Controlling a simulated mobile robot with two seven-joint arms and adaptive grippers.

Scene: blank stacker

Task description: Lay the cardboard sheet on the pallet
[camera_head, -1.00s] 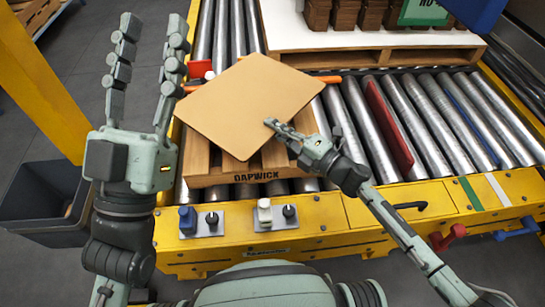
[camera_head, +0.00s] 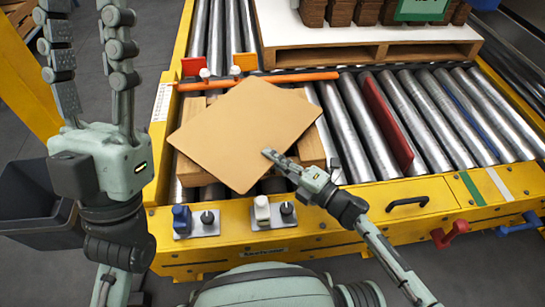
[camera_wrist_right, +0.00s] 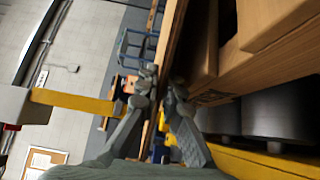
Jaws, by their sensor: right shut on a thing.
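The tan cardboard sheet (camera_head: 240,130) lies flat over the wooden pallet (camera_head: 312,148) on the near rollers, turned at an angle to it. The sheet hides most of the pallet. My right gripper (camera_head: 270,155) is shut on the sheet's lower right edge. In the right wrist view the sheet (camera_wrist_right: 170,40) shows edge-on between the fingers (camera_wrist_right: 160,95), with a narrow gap to the pallet's boards (camera_wrist_right: 265,70). My left gripper (camera_head: 84,12) is open and empty, raised at the left, apart from the sheet.
An orange bar (camera_head: 290,77) crosses behind the pallet. A second pallet (camera_head: 350,56) with a white sheet and brown stacks stands beyond it. A red divider (camera_head: 388,125) stands among the rollers at right. Controls (camera_head: 262,212) line the yellow front frame. A dark bin (camera_head: 38,205) stands at left.

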